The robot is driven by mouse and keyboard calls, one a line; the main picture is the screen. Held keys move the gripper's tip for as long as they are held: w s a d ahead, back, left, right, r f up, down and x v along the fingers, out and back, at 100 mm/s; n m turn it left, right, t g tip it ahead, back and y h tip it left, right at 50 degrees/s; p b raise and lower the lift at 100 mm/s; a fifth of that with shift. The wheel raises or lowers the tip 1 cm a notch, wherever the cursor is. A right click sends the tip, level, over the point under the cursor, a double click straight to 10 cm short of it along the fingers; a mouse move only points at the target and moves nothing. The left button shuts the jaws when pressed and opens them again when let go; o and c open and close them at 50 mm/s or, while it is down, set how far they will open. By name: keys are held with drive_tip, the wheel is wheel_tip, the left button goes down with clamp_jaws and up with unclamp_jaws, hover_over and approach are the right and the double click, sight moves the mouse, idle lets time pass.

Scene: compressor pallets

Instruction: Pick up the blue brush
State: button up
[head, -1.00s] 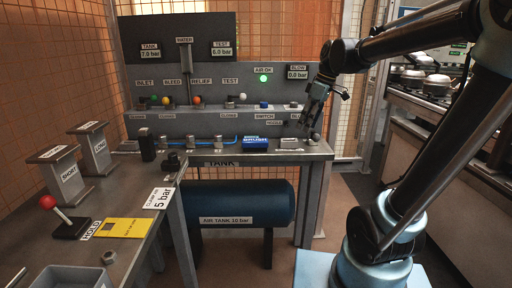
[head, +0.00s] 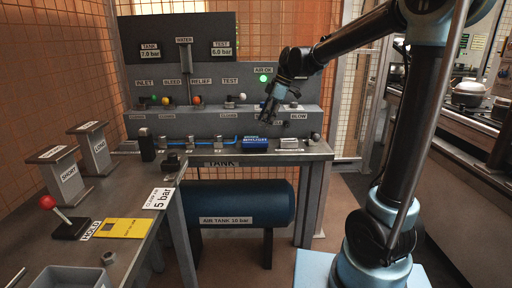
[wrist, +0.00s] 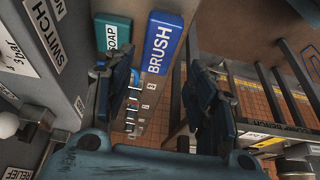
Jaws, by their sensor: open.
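The blue brush (head: 255,145) is a small blue block lying near the front edge of the back bench. In the wrist view the block (wrist: 160,42) shows a white BRUSH label, beside a teal block labelled SOAP (wrist: 114,36). My gripper (head: 267,117) is above and slightly right of the brush in the head view, pointing down, apart from it. In the wrist view my gripper (wrist: 158,75) is open and empty, and the brush shows at the top between and beyond the fingers.
The bench (head: 318,148) has metal fittings on both sides of the brush. A grey panel with labelled valve knobs (head: 195,100) rises behind. The blue air tank (head: 240,203) is below. A side bench at left holds stands and a red-knobbed lever (head: 47,202).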

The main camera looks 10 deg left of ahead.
sight(256, 140)
drive_tip(key=x, duration=0.5)
drive_tip(key=shift+f, duration=0.25)
drive_tip(key=x, duration=0.5)
drive_tip(key=shift+w+a, duration=0.1)
drive_tip(key=shift+a, duration=0.2)
drive_tip(key=shift+f, duration=0.1)
drive_tip(key=shift+f, duration=0.2)
drive_tip(key=c, duration=0.9)
